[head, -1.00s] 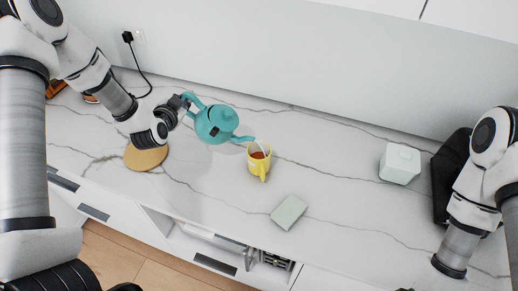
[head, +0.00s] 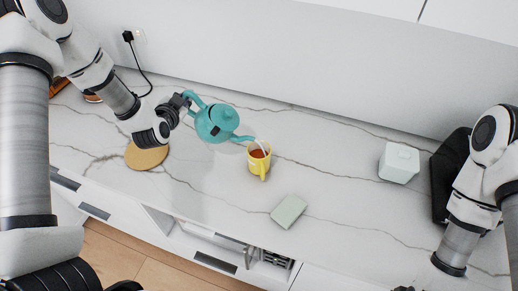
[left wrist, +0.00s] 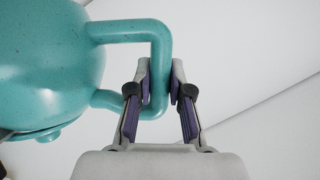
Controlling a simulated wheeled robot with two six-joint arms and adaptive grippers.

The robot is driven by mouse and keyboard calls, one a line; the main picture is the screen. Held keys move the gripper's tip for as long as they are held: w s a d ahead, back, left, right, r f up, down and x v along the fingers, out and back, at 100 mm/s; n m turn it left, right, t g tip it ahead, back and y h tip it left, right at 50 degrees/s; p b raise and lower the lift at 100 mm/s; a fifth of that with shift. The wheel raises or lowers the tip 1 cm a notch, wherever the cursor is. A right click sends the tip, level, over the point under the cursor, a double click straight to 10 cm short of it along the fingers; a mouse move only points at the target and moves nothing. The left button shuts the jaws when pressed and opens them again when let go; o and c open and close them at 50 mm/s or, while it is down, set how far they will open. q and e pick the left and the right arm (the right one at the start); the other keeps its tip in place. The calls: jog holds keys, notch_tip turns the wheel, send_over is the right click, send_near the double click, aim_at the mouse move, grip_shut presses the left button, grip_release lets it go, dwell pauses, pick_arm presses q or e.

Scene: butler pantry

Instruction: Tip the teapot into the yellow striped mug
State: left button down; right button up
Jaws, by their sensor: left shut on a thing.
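The teal teapot (head: 215,123) is held above the counter, tilted with its spout down to the right. My left gripper (head: 187,99) is shut on its handle; the left wrist view shows both fingers (left wrist: 159,88) either side of the handle bar (left wrist: 158,65). The yellow mug (head: 259,163) stands upright on the counter, just right of the spout tip, with reddish-brown content inside. A thin pale streak lies between spout and mug rim; I cannot tell whether it is liquid. The mug's stripes are too small to make out. Only a dark bit of my right gripper (head: 404,289) shows at the bottom edge.
A round tan board (head: 146,157) lies below my left wrist. A pale green block (head: 289,211) lies front right of the mug. A white lidded box (head: 399,162) and a black object (head: 446,170) stand at right. The marble counter (head: 330,165) between is clear.

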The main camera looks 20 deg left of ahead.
pick_arm(q)
jog(key=shift+a+f, duration=0.15)
jog(key=shift+a+f, duration=0.1)
jog(key=shift+f, duration=0.1)
dwell(0.3)
dwell(1.8)
notch_tip(320, 180, down, 11)
jog(key=a+n+h+b, duration=0.1)
jog(key=n+h+b, duration=0.2)
jog(key=b, duration=0.7)
jog(key=shift+a+n, duration=0.3)
jog(key=shift+n, duration=0.5)
